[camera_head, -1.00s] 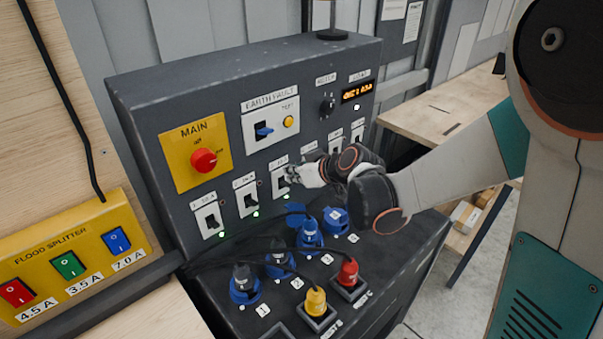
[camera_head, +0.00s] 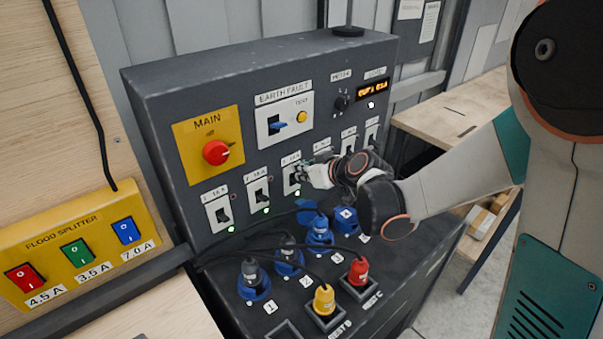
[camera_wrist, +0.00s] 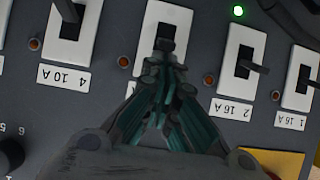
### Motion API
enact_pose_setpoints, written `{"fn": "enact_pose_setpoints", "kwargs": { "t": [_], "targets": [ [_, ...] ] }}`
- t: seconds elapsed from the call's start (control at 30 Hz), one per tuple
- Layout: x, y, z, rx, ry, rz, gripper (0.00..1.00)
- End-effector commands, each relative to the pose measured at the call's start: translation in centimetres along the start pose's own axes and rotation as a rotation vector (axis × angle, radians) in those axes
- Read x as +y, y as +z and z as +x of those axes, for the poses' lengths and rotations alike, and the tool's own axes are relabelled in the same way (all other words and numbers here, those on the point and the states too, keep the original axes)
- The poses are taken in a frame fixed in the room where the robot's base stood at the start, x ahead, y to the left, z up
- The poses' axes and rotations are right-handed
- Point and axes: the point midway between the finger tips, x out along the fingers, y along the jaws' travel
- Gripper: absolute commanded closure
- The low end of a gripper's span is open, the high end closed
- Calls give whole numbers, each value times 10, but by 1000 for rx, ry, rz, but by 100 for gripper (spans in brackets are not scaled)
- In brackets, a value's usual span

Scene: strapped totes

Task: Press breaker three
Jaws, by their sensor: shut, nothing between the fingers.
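Breaker three (camera_head: 289,186) is a dark lever on a white plate, third from the left in the row on the grey panel. My gripper (camera_head: 300,173) is at its plate and partly covers it. In the wrist view, turned upside down, my gripper (camera_wrist: 164,64) is shut and empty, with its tips at the dark lever of breaker three (camera_wrist: 166,45). I cannot tell whether they touch. The gripper hides its label. Breaker two (camera_wrist: 240,53) and breaker four (camera_wrist: 73,28) flank it.
Breaker one (camera_head: 217,209) is farther left. The red main switch (camera_head: 216,152) and the earth fault unit (camera_head: 284,121) are above the row. Plugs with black cables, including a blue plug (camera_head: 319,232), stand on the ledge below. A yellow flood splitter (camera_head: 78,245) is at the left.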

Motion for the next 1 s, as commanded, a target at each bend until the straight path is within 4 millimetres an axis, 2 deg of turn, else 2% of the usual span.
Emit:
{"fn": "enact_pose_setpoints", "kwargs": {
  "t": [0.67, 1.0],
  "targets": [
    [0, 10, -2, 119, 0, 0, 100],
    [0, 21, -3, 191, 0, 0, 100]
  ]
}}
